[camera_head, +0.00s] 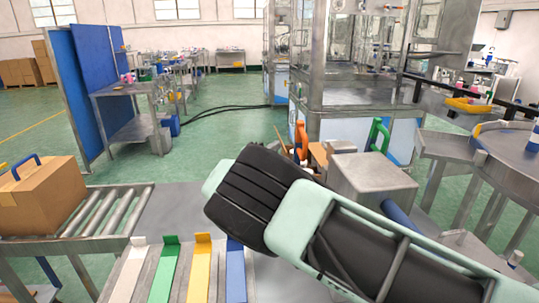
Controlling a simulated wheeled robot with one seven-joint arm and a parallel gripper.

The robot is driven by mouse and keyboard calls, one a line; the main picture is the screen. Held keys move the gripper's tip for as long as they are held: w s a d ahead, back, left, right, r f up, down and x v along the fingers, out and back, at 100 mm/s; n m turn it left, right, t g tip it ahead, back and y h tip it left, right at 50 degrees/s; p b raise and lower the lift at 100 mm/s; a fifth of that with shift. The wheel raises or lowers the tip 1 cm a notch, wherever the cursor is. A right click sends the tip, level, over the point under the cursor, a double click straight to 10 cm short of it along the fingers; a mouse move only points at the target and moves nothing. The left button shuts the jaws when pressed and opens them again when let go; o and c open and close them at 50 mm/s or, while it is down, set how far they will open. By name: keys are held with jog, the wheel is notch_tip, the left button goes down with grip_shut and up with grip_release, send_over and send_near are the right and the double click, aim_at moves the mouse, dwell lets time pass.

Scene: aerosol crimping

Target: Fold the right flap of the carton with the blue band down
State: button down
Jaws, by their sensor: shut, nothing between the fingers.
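A brown cardboard carton (40,197) stands at the left on the roller conveyor, with a blue band (20,166) arching over its top. Its top looks closed, and its left part is cut off by the frame edge. I cannot make out a raised right flap on it. My arm reaches in from the lower right and covers the middle of the view. My gripper's fingers do not show. The carton stands well to the left of the visible arm, with a gap between them.
The roller conveyor (92,212) meets a grey metal table top (180,205). White, green, yellow and blue strips (236,272) lie at the front. A round metal table (515,152) is at the right.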

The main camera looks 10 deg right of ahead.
jog(key=d+m+g+y+b, duration=0.1)
jog(key=d+r+m+g+y+b, duration=0.1)
jog(key=d+m, duration=0.1)
jog(key=shift+r, duration=0.2)
jog(key=shift+d+r+m+g+y+b, duration=0.2)
jog(key=shift+d+m+g+y+b, duration=0.5)
jog(key=shift+m, duration=0.4)
jog(key=shift+d+m+g+y+b, duration=0.25)
jog(key=shift+m+y, duration=0.15)
jog(key=shift+y, duration=0.25)
jog(key=shift+d+m+g+y+b, duration=0.25)
jog(key=shift+m+y, duration=0.15)
jog(key=shift+y, duration=0.25)
jog(key=shift+r, duration=0.1)
jog(key=shift+r, duration=0.1)
jog(key=shift+r+p, duration=0.3)
jog(key=shift+r, duration=0.4)
jog(key=shift+s, duration=0.1)
